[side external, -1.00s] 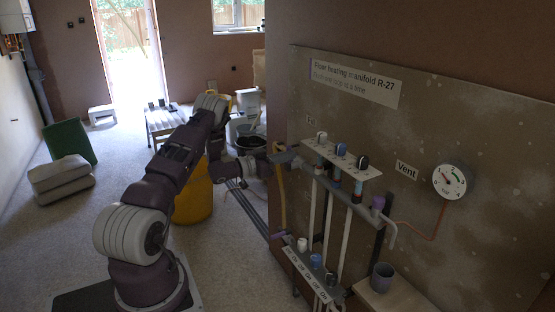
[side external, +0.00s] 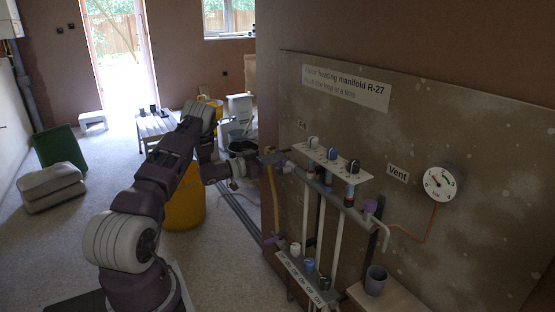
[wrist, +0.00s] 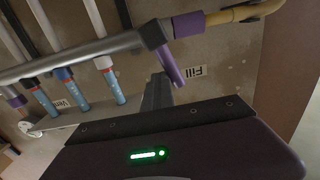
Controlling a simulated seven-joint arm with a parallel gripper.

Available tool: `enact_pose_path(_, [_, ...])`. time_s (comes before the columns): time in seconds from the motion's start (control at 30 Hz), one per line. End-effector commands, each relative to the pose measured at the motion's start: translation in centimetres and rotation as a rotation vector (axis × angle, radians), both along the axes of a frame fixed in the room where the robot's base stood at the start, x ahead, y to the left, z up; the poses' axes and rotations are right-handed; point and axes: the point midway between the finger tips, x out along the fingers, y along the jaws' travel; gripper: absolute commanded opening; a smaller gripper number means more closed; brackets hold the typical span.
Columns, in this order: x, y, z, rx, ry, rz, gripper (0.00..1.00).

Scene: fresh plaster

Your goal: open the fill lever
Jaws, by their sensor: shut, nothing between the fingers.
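The fill lever (wrist: 172,66) is a purple bar on the valve at the end of the grey manifold pipe (wrist: 85,54). In the wrist view it stands steeply across the pipe's line, beside the "Fill" label (wrist: 194,72). My gripper (wrist: 158,88) is shut and empty, its dark fingers close to the lever's free end on the left; I cannot tell whether they touch. In the side view my gripper (side external: 262,161) is at the manifold's left end, and the lever there is too small and partly hidden to make out.
The board (side external: 470,130) carries a round gauge (side external: 439,184) and a "Vent" label (side external: 398,173). Several capped valves (side external: 332,154) line the upper rail. A yellow hose (wrist: 232,14) joins the fill end. A grey cup (side external: 375,280) stands on a ledge. A yellow bin (side external: 186,203) is behind my arm.

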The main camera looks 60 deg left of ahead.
Motion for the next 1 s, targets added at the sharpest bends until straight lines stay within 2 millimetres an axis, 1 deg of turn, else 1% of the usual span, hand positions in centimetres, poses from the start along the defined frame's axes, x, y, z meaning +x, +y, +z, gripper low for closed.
enact_pose_path(0.17, [0.0, 1.1, 0.0, 0.001, -0.001, 0.002, 0.00])
enact_pose_path(0.43, [0.0, 1.2, 0.0, 0.001, 0.000, 0.001, 0.00])
enact_pose_path(0.7, [0.0, 2.6, -0.3, 0.001, -0.001, 0.001, 0.00])
enact_pose_path(1.0, [0.0, 2.8, -0.4, 0.001, 0.000, 0.001, 0.00])
